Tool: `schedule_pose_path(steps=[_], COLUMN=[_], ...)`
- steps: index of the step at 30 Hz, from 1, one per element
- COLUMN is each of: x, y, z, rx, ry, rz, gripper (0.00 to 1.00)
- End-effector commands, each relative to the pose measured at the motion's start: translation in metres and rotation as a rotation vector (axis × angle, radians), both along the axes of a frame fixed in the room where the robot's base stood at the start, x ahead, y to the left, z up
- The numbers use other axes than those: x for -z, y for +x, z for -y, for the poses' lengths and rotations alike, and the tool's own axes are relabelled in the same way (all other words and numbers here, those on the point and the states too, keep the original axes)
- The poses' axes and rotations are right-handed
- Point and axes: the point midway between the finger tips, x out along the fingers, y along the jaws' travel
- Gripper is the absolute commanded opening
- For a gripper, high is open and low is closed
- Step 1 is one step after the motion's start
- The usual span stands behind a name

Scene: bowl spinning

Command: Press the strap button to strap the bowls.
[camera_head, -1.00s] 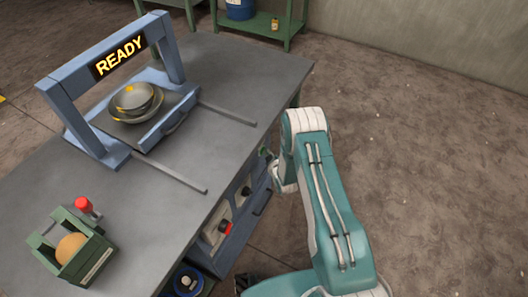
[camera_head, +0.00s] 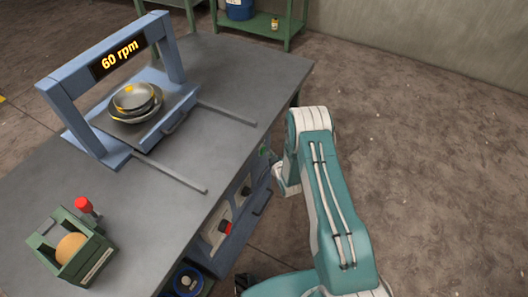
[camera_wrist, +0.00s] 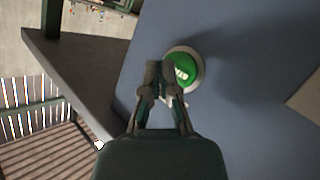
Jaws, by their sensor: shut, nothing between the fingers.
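Bowls (camera_head: 134,98) sit stacked on a tray under the blue arch (camera_head: 86,68) on the bench. The display (camera_head: 118,54) on the arch reads "60 rpm". A round green button (camera_wrist: 182,68) with white lettering I cannot fully read sits in a pale ring on the blue panel in the wrist view. My gripper (camera_wrist: 163,76) is shut and empty, its fingertips overlapping the button's left edge in that view. I cannot tell whether they touch it. I cannot make out a strap label.
The grey bench (camera_head: 230,75) has a front panel with a dark knob (camera_head: 246,190) and a red switch (camera_head: 225,228). A green box (camera_head: 68,246) with a round tan thing stands near a red-topped item (camera_head: 84,205). Open floor (camera_head: 420,130) lies right of the bench.

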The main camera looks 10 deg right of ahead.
Motion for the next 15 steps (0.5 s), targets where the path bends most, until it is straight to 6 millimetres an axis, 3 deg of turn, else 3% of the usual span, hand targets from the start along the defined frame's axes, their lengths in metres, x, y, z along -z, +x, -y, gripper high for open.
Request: schedule_pose_path(steps=[8,15], x=[0.000,0.000], y=[-0.001,-0.011], z=[0.001,0.017], rx=[0.000,0.002], ry=[0.000,0.000], rz=[0.000,-0.002], gripper=[0.00,0.00])
